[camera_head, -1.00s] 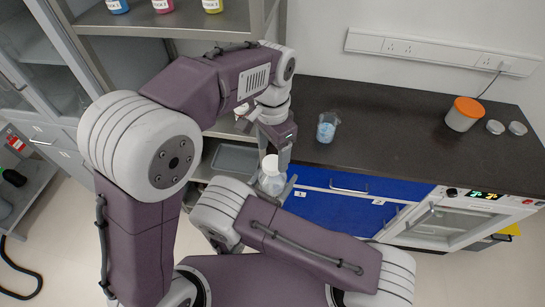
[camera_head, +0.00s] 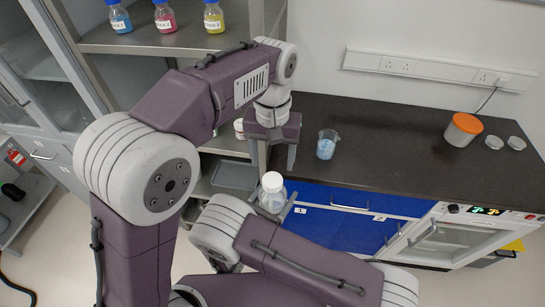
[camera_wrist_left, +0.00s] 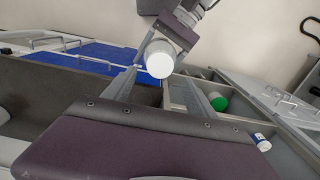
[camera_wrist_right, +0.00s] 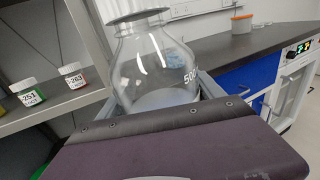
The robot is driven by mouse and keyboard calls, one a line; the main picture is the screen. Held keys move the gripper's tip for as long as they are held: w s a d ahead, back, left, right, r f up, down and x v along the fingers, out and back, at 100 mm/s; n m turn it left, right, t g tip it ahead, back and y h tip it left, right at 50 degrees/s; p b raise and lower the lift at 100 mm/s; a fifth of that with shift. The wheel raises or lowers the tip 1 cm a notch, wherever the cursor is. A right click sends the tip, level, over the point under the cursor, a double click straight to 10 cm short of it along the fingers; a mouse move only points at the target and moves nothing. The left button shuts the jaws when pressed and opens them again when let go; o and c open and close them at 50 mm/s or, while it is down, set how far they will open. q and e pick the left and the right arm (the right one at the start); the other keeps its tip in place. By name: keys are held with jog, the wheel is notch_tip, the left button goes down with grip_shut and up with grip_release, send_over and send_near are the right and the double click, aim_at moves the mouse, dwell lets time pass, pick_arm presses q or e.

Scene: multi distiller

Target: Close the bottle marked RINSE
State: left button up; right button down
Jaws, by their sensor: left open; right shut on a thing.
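A clear glass bottle (camera_head: 271,202) with a white cap (camera_head: 272,181) on its top stands upright in my right gripper. In the right wrist view the bottle (camera_wrist_right: 155,75) shows a "500" mark between the jaws of my right gripper (camera_wrist_right: 165,92); no RINSE label is readable. My left gripper (camera_head: 275,158) is open and empty, above the cap and apart from it in the head view. In the left wrist view the white cap (camera_wrist_left: 160,59) lies between the spread fingers of my left gripper (camera_wrist_left: 157,88). My right gripper's fingers are partly hidden behind the bottle.
A beaker (camera_head: 327,144) with blue contents stands near the left end of the dark bench (camera_head: 390,155). An orange-lidded jar (camera_head: 462,130) and two small dishes are farther right. Blue, red and yellow bottles stand on the upper shelf (camera_head: 170,40). The bench middle is clear.

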aim_at(272, 179)
pick_arm(q)
jog(key=shift+f, duration=4.05)
grip_shut()
jog(key=shift+o, duration=0.7)
grip_release()
notch_tip(272, 179, up, 12)
jog(key=shift+w+f, duration=0.1)
